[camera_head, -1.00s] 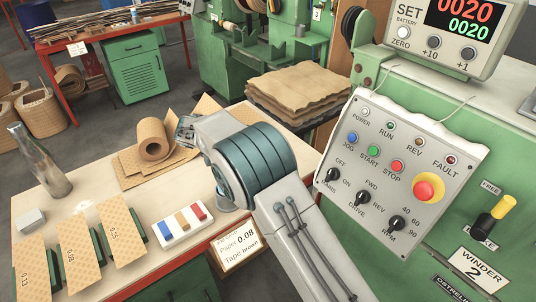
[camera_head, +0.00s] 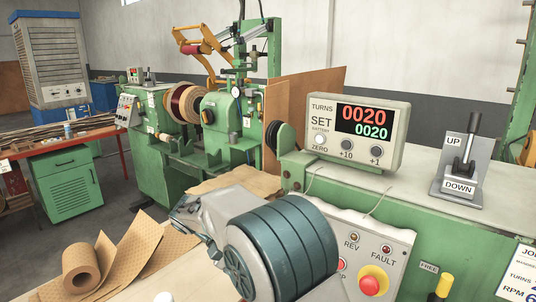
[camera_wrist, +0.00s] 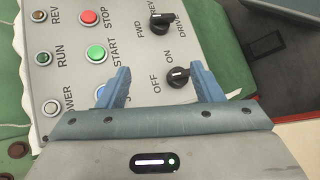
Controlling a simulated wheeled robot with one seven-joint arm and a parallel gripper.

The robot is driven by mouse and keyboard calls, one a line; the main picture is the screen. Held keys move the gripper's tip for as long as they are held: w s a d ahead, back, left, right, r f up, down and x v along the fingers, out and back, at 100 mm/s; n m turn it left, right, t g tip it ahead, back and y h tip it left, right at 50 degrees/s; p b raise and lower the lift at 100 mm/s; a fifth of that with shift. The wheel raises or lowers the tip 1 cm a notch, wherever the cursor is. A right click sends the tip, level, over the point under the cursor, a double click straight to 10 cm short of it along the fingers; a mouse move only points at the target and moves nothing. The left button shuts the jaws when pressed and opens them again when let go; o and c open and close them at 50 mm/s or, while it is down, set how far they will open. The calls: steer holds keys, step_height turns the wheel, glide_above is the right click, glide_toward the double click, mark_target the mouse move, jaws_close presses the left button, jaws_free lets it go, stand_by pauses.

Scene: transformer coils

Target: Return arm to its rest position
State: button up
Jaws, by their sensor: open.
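My gripper (camera_wrist: 160,80) is open, with its two blue fingers spread apart and nothing between them in the wrist view. It is over the white control panel (camera_wrist: 75,75), with the START button (camera_wrist: 96,54) and OFF/ON knob (camera_wrist: 178,77) showing around and between the fingers. I cannot tell whether the fingers touch the panel. In the head view my arm (camera_head: 285,245) fills the lower middle and covers part of the panel (camera_head: 345,225). The fingertips are hidden there.
The turns counter (camera_head: 358,133) reads 0020 on both lines. An UP/DOWN lever (camera_head: 466,150) stands on the green winder at right. A brown paper roll (camera_head: 80,268) lies on the bench at lower left. Another green machine (camera_head: 160,160) stands behind.

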steer(key=s+d+m+t+y, duration=0.3)
steer(key=s+d+y, duration=0.7)
steer(key=s+d, duration=0.6)
steer(key=shift+s+m+t+p, duration=0.45)
steer(key=shift+s+m, duration=0.15)
steer(key=shift+s, duration=0.6)
